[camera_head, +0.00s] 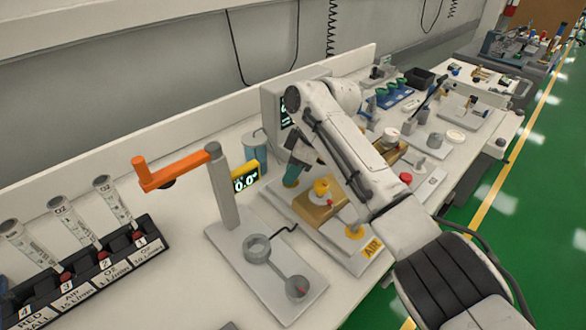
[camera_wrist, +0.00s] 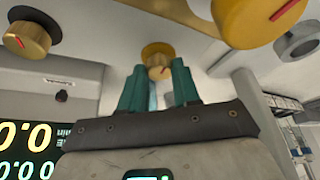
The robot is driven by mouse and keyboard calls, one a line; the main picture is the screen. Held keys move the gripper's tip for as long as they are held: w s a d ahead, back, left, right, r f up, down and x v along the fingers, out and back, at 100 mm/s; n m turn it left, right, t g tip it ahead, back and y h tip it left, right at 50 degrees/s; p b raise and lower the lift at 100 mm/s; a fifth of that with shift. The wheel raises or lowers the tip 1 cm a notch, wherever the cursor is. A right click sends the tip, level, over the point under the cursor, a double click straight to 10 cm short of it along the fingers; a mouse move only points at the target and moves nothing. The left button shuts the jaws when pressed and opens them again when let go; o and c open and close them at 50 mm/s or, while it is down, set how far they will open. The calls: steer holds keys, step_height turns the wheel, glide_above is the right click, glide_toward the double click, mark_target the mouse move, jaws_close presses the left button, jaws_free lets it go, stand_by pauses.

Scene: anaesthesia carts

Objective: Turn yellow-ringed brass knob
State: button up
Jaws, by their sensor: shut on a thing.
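The fingertips cover part of the knob's sides. In the head view, my gripper (camera_head: 291,178) points down behind the brass block; the knob it holds cannot be made out there.
In the wrist view, a black-ringed brass knob (camera_wrist: 30,40) is at left and a large yellow part (camera_wrist: 255,18) at upper right. In the head view, a brass block (camera_head: 316,208), a yellow-framed display (camera_head: 245,178) and an orange-handled post (camera_head: 222,190) stand close by.

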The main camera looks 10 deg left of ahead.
steer(key=c, duration=0.4)
steer(key=shift+o, duration=0.2)
steer(key=shift+r+p, duration=0.15)
steer(key=shift+p, duration=0.3)
steer(key=m+p, duration=0.1)
steer(key=m+t+p, duration=0.1)
steer(key=m+p, duration=0.1)
steer(key=shift+s+a+r, duration=0.1)
steer(key=shift+s+r, duration=0.05)
steer(key=m+t+p, duration=0.1)
steer(key=m+p, duration=0.2)
steer(key=shift+h, duration=0.3)
steer(key=shift+m+t+h+p, duration=0.3)
steer(key=shift+m+t+p, duration=0.1)
steer(key=shift+m+p, duration=0.55)
steer(key=shift+f+m, duration=0.2)
steer(key=shift+m, duration=0.05)
steer(key=o, duration=1.1)
steer(key=shift+c, duration=0.2)
